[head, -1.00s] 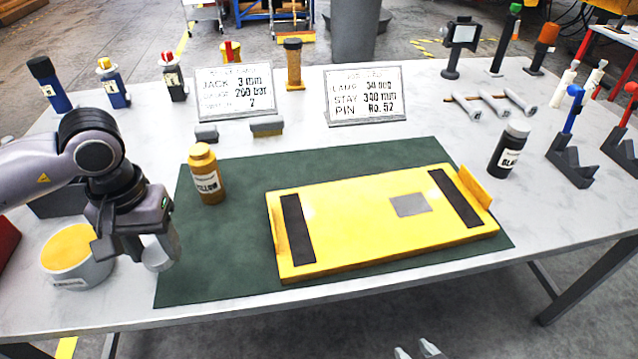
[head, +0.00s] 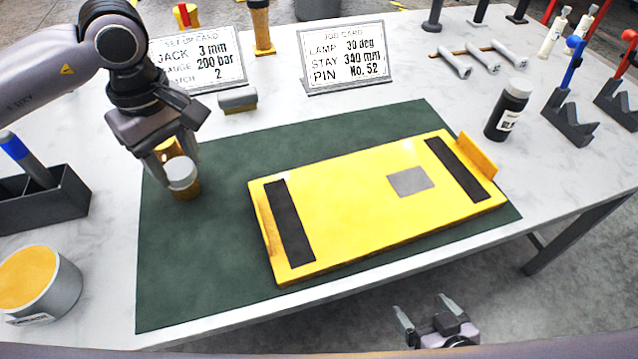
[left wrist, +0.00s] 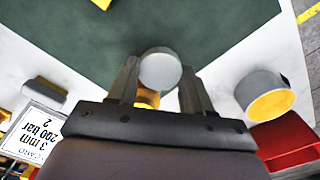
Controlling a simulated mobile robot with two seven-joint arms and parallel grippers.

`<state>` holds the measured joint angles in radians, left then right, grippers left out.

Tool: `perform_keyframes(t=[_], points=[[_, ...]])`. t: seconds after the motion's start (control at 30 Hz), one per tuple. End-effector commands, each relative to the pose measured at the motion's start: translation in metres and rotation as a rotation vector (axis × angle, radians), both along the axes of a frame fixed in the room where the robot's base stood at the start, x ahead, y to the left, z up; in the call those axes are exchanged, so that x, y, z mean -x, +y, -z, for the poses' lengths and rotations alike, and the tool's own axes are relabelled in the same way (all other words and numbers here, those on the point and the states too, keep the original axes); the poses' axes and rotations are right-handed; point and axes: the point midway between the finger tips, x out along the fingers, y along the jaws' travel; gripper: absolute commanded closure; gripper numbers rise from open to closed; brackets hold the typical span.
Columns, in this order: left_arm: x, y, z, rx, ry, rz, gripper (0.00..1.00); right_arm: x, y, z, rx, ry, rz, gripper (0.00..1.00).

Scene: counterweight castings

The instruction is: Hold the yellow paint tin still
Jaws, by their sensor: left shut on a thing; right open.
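The yellow paint tin (head: 187,194), a small bottle-shaped container, stands at the left of the green mat (head: 225,150). My left gripper (head: 177,152) has come down on it from above and is shut on it, with yellow showing between the fingers. A pale grey round piece (head: 183,174) at the gripper hides the tin's middle and its label. In the left wrist view this grey disc (left wrist: 160,70) covers most of the space between the fingers, with a bit of the yellow tin (left wrist: 148,97) below it. My right gripper (head: 427,318) is open and empty in front of the table.
A yellow panel (head: 350,210) with dark strips lies on the mat. A grey tub (head: 58,290) of yellow stuff and a dark holder (head: 70,203) are at the left. A black bottle (head: 507,110) stands right. Two cards (head: 344,55) stand at the back.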

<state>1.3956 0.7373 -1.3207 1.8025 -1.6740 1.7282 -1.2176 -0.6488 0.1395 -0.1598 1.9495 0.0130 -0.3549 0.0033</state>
Motion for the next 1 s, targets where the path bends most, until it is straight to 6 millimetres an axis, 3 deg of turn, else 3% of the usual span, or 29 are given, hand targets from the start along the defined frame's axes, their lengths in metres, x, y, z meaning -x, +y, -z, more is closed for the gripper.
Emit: perform_keyframes(t=[0.57, 1.0], points=[[-0.011, -0.012, -0.03, 0.006, -0.007, -0.838, 0.87, 0.0, 0.0, 0.016, -0.001, 0.0, 0.0, 0.1], [-0.015, -0.024, -0.061, 0.012, -0.007, -1.621, 0.87, 0.0, 0.0, 0.029, -0.001, 0.0, 0.0, 0.1]])
